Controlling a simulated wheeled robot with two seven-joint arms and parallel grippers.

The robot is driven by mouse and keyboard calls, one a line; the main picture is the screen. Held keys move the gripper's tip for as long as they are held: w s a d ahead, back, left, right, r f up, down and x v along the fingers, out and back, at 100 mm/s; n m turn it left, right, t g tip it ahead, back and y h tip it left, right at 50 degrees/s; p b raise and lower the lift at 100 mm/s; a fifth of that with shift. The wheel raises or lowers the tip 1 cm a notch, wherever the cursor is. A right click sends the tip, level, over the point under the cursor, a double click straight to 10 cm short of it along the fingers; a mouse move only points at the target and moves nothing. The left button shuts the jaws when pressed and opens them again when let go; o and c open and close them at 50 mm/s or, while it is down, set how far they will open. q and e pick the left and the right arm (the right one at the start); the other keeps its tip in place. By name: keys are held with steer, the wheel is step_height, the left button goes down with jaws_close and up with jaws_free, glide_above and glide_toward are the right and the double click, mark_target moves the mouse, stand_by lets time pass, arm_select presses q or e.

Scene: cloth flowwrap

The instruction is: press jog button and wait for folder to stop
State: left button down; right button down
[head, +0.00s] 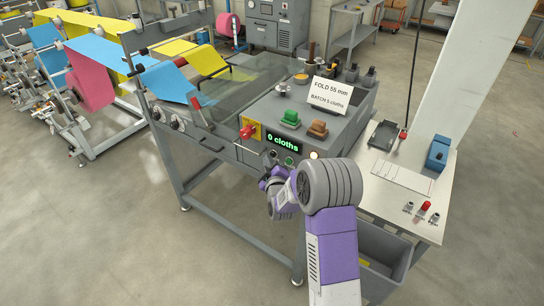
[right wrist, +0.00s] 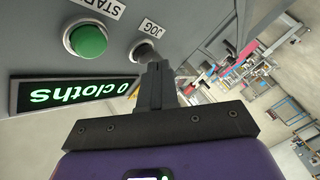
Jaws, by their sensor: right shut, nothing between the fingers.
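The jog button, a small dark round button (right wrist: 143,48), sits beside its JOG label (right wrist: 152,28) on the grey front panel in the right wrist view. My right gripper (right wrist: 153,66) is shut and empty, its fingertips at the button and partly covering it. I cannot tell whether the button is pressed in. In the head view my right gripper (head: 266,181) is at the panel just below the display (head: 286,144), which reads "0 cloths". My left gripper is not in view.
The green START button (right wrist: 88,40) is close to the jog button. A side table (head: 385,205) stands to the right, with a grey bin (head: 385,258) below.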

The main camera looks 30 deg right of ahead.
steer(key=shift+s+a, duration=0.15)
steer(key=shift+a, duration=0.25)
steer(key=shift+s+a+b, duration=0.15)
steer(key=shift+s+a, duration=0.15)
steer(key=shift+a, duration=0.45)
steer(key=shift+s+a+b, duration=0.1)
steer(key=shift+s+a, duration=0.25)
steer(key=shift+a, duration=0.45)
steer(key=shift+s+a+b, duration=0.15)
steer(key=shift+s+a, duration=0.15)
steer(key=shift+a, duration=0.45)
steer(key=s+a+f+m+g+y, duration=0.25)
steer(key=s+a+f, duration=0.2)
steer(key=f, duration=0.55)
steer(key=s+a+f+m+g+y, duration=0.1)
steer(key=s+a+f+g+y, duration=0.25)
steer(key=a+f, duration=0.4)
steer(key=s+a+f+m+g+y, duration=0.2)
steer(key=s+a+f+g, duration=0.2)
steer(key=s, duration=0.6)
steer(key=s+a+f+m+g+y, duration=0.2)
steer(key=s+a+f+g, duration=0.3)
steer(key=s+a+f, duration=0.2)
steer(key=s+f, duration=0.2)
steer(key=s, duration=0.2)
steer(key=shift+a+g+y, duration=0.3)
